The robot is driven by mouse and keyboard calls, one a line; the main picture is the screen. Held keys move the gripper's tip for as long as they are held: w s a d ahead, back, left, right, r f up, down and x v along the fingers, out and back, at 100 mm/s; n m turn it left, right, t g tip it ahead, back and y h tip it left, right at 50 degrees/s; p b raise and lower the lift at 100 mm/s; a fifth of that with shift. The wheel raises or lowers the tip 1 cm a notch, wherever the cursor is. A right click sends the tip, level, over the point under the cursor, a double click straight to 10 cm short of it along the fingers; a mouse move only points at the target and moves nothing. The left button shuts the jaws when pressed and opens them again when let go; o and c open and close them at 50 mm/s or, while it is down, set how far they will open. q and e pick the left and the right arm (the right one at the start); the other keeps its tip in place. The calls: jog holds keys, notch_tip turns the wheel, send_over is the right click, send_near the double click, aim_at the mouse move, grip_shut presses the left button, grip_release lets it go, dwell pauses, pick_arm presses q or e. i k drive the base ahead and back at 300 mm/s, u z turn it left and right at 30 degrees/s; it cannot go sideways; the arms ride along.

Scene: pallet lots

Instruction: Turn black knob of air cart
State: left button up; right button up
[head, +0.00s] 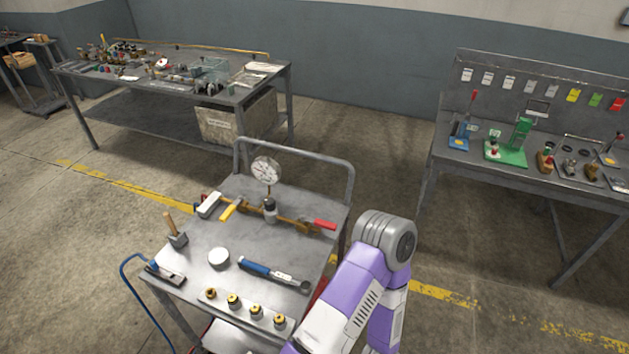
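The air cart (205,262) is a grey metal cart with a push rail, standing at the centre of the head view. A round white dial gauge (267,170) stands upright near its rear edge. Below the gauge is a dark knob-like part with a light top (270,206), on a brass pipe (290,222) with a red lever (323,224) at its right end. I cannot tell for certain that this part is the black knob. A purple and grey arm of mine stands at the cart's right front. Neither gripper shows.
On the cart top lie a blue-handled wrench (272,272), a hammer (175,232), a white round lid (219,258) and several brass fittings (233,300). A cluttered workbench (80,72) stands back left, a tool bench (455,165) at right. Open floor lies between them.

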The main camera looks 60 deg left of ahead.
aim_at(269, 203)
jog(key=i, duration=2.25)
jog(key=u, duration=3.45)
